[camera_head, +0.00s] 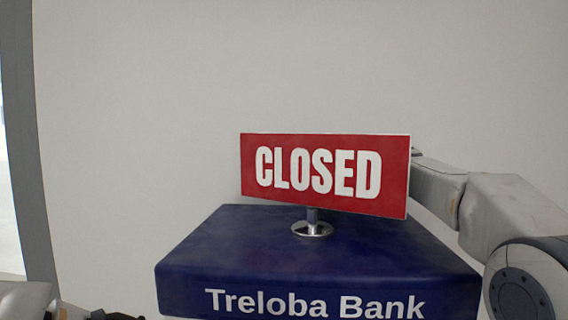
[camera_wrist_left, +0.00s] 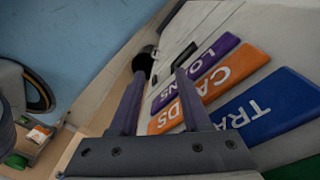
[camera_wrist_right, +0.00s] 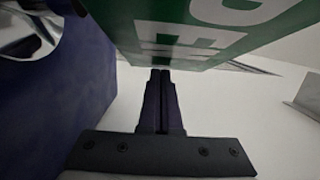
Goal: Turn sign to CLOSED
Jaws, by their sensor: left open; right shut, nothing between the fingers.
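The sign (camera_head: 325,200) stands upright on a short post with a round chrome base. Its red face with white CLOSED lettering is toward my head camera, slightly angled, with the right edge a little nearer. In the right wrist view the sign's green back face (camera_wrist_right: 230,35) with white letters is above the fingers. My right gripper (camera_wrist_right: 160,75) is shut and empty, close to that green face; whether it touches is unclear. The sign hides it in the head view. My left gripper (camera_wrist_left: 160,75) is open and empty, away from the sign.
The sign stands on a dark blue block (camera_head: 230,270) lettered Treloba Bank. A plain pale wall (camera_head: 140,100) is behind. The left wrist view shows purple, orange (camera_wrist_left: 220,80) and blue lettered plates on a pale panel near the left fingers.

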